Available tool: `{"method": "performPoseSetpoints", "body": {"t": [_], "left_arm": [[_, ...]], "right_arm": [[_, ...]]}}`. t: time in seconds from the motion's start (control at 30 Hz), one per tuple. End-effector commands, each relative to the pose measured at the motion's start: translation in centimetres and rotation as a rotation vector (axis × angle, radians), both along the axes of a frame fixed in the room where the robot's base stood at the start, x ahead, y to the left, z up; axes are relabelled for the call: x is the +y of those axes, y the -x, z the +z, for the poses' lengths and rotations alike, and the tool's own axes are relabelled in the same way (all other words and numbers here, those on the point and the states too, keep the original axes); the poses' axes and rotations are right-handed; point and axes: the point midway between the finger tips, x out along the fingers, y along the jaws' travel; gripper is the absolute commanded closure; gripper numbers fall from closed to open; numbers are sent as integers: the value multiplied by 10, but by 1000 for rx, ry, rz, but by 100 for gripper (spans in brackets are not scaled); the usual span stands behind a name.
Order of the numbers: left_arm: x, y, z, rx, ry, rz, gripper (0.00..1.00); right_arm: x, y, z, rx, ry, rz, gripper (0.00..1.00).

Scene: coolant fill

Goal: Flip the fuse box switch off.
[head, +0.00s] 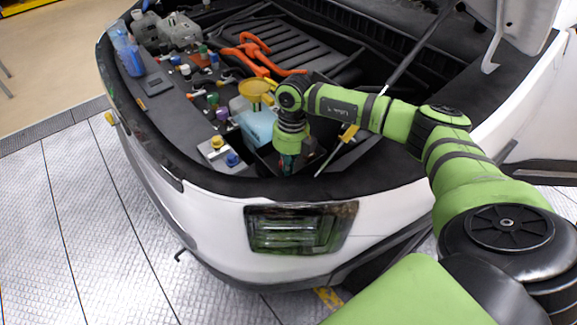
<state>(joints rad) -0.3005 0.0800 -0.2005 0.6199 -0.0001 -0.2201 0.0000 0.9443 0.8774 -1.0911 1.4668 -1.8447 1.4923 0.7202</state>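My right arm reaches in from the right over the open engine bay (345,62). My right gripper (287,166) points down into the bay near its front edge, just right of the light-blue coolant tank (258,124). Its fingertips are small and dark there, so I cannot tell whether they are open or shut. I cannot make out the fuse box switch for certain. A small light panel with a yellow knob (216,142) and a blue knob (232,160) sits left of the gripper. A flat dark box (156,84) lies farther left on the bay's rim. My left gripper is out of view.
A yellow funnel-like piece (257,88) sits on the tank. Several coloured caps stand to its left. Orange cables (250,48) run behind. Blue bottles (127,52) stand at the far left. A yellow-handled stick (350,133) leans right of the gripper. A prop rod (420,48) crosses the bay.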

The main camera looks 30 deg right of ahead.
Motion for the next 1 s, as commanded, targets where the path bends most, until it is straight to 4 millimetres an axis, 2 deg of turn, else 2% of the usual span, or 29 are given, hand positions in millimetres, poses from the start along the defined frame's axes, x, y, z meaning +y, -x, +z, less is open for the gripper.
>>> {"method": "performPoseSetpoints", "body": {"t": [1.0], "left_arm": [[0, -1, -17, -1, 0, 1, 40]], "right_arm": [[2, -20, 12, -2, -2, 1, 100]]}}
